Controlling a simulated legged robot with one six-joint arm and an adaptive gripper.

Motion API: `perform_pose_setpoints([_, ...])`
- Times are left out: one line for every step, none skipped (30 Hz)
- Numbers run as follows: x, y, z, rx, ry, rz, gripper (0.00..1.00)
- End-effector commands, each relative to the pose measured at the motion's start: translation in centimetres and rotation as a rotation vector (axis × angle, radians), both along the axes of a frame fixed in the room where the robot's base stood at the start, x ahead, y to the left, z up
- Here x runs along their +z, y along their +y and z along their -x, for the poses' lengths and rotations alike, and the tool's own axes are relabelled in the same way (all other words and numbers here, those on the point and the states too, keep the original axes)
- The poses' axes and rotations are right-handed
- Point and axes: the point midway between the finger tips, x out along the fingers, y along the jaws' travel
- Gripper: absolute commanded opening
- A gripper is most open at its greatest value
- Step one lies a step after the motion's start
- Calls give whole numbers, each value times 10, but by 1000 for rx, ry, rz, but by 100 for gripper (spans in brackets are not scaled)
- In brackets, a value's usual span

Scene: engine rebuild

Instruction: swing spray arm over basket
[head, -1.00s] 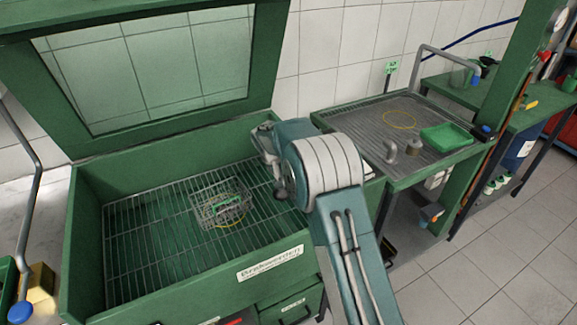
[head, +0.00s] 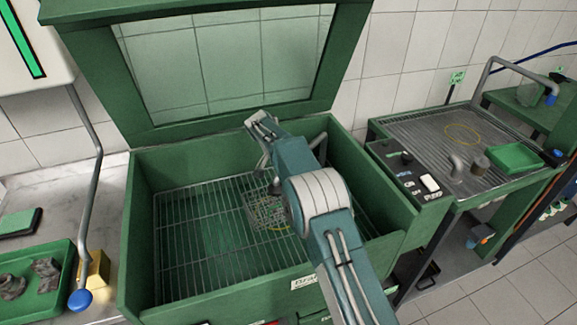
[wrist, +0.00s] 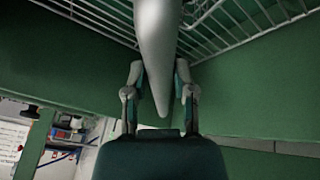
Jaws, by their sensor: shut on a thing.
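A grey tapered tube (wrist: 157,45), which looks like the spray arm, runs between the two fingers of my gripper (wrist: 158,95) in the wrist view. My gripper is shut on it. In the head view my arm reaches over the open green washer (head: 140,225), and my own links largely hide the gripper and tube. The wire basket (head: 263,212) sits on the washer's wire rack (head: 200,250), just left of my arm's elbow and partly covered by it. Small parts seem to lie in the basket. I cannot tell exactly where the tube's tip stands relative to it.
The washer's windowed lid (head: 130,80) stands open behind. A control panel (head: 408,172) is on its right. Further right is a draining table with a green tray (head: 513,158). At left are a green parts tray (head: 30,258) and a bent pipe with a blue knob (head: 80,300).

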Motion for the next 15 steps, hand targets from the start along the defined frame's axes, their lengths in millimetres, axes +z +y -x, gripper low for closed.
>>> perform_pose_setpoints([-4, 1, 1, -10, 6, -2, 0])
perform_pose_setpoints([-4, 1, 1, -14, 7, -1, 0])
perform_pose_setpoints([-4, 1, 1, -20, 6, -1, 0])
perform_pose_setpoints([-4, 1, 1, -24, 7, -1, 0])
perform_pose_setpoints([-4, 1, 1, -26, 7, -1, 0])
perform_pose_setpoints([-4, 2, 0, -28, 6, 0, 0])
perform_pose_setpoints([-4, 2, 0, -28, 4, 1, 0])
perform_pose_setpoints([-4, 3, 0, -29, 4, 0, 0])
perform_pose_setpoints([-4, 3, -1, -29, 3, 1, 0])
perform_pose_setpoints([-4, 4, -1, -29, 2, 1, 0])
perform_pose_setpoints([-4, 4, -1, -29, 2, 1, 0])
perform_pose_setpoints([-4, 4, -1, -28, 1, 0, 0])
perform_pose_setpoints([-4, 4, -1, -27, -1, 0, 0])
perform_pose_setpoints([-4, 5, -1, -27, -1, 0, 0])
perform_pose_setpoints([-3, 5, -1, -27, -2, 0, 0])
